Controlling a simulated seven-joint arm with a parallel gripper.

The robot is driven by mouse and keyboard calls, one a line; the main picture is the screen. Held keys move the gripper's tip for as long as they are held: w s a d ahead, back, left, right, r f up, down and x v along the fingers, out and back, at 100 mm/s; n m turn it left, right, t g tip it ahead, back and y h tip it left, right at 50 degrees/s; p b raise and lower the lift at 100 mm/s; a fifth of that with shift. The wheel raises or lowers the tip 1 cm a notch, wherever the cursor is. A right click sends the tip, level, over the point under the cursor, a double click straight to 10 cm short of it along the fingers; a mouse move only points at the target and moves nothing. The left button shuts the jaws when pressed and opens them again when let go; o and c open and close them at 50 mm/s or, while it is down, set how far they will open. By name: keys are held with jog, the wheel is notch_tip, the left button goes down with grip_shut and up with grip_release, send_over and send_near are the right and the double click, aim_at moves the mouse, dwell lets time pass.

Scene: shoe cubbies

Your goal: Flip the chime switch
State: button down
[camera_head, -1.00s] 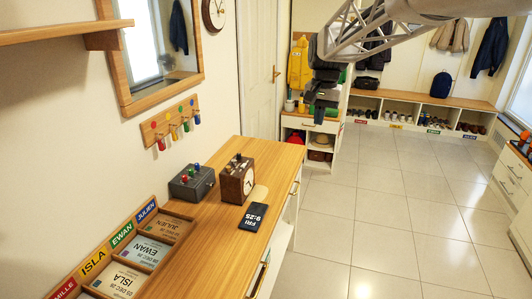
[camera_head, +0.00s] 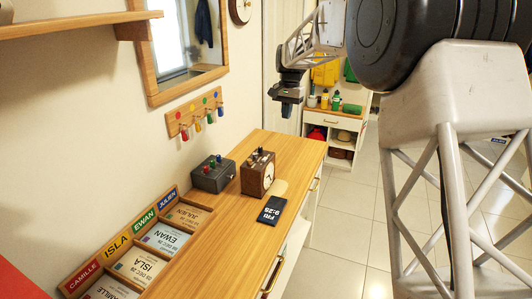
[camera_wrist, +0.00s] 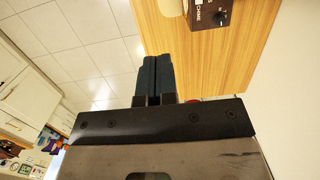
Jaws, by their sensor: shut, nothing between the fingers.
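The brown wooden clock box (camera_head: 258,173) stands upright on the wooden counter, with its pale dial on its right side and small controls on top. In the wrist view, its dark top (camera_wrist: 207,15) shows at the upper edge, with a label reading CHIME and a small dark switch or knob (camera_wrist: 221,17) beside it. The frame cuts off the rest, so the switch position is unclear. My gripper (camera_head: 287,108) hangs in the air beyond and above the clock, apart from it. In the wrist view, its two dark fingers (camera_wrist: 153,80) are together and empty.
A grey box with coloured knobs (camera_head: 212,174) stands left of the clock. A black date display (camera_head: 271,210) lies in front. Name trays (camera_head: 130,262) line the wall side. Hooks (camera_head: 194,115) hang above. The counter's front right surface (camera_head: 222,250) is clear.

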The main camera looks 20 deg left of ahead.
send_over(266, 157)
jog(key=w, duration=0.2)
notch_tip(266, 157, down, 4)
jog(key=shift+s+r, duration=0.1)
jog(key=f, duration=0.4)
jog(key=s+f, duration=0.1)
jog(key=f, duration=0.4)
jog(key=s+f, duration=0.1)
jog(key=f, duration=0.4)
jog(key=shift+g, duration=0.3)
